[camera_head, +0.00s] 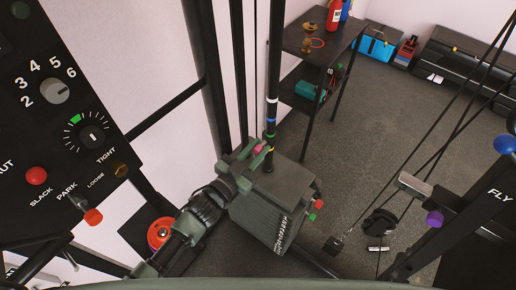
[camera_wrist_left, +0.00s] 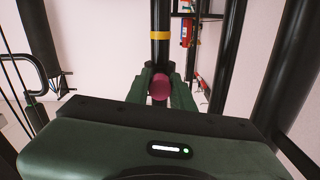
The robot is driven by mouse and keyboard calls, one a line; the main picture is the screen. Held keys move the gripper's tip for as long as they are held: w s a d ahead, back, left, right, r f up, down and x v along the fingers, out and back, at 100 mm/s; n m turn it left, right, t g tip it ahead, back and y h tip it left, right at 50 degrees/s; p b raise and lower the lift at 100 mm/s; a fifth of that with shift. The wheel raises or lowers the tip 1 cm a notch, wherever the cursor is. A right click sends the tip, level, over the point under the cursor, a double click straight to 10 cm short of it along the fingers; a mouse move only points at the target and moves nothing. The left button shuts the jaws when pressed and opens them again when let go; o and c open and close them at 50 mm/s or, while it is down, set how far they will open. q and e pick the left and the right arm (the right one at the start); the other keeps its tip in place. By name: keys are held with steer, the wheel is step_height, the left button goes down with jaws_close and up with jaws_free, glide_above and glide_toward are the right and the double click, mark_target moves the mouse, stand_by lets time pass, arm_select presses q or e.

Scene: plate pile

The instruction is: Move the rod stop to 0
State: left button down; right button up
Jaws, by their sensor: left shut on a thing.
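The rod stop shows as a pink knob (camera_head: 259,150) at the black upright rod (camera_head: 273,70), just above the dark plate pile (camera_head: 275,205). My left gripper (camera_head: 252,154) comes in from the left and is shut on the stop. In the left wrist view the round pink knob (camera_wrist_left: 160,87) sits between the two green fingers, in front of the rod, with a yellow band (camera_wrist_left: 160,35) above it. White, blue and green bands ring the rod higher up in the head view. I cannot read a 0 mark on it. My right gripper is not in view.
A black panel (camera_head: 60,120) with dials and knobs stands at left. Red and green knobs (camera_head: 318,204) stick out of the pile's right side. A dark shelf (camera_head: 322,45) stands behind. Cables and a frame marked FLY (camera_head: 490,195) are at right. Grey floor (camera_head: 390,120) lies between.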

arm_select(q)
steer(key=shift+f, duration=0.1)
stand_by(0.7)
step_height(320, 180, down, 7)
steer(key=b, duration=0.5)
steer(key=shift+f+b, duration=0.2)
steer(key=shift+b, duration=0.15)
steer(key=shift+s, duration=0.1)
steer(key=c, duration=1.2)
jaws_free()
steer(key=shift+f, duration=0.1)
steer(key=shift+a, duration=0.1)
steer(key=v, duration=0.7)
steer(key=shift+s+a+b, duration=0.2)
steer(key=shift+s+b, duration=0.05)
steer(key=shift+b, duration=0.2)
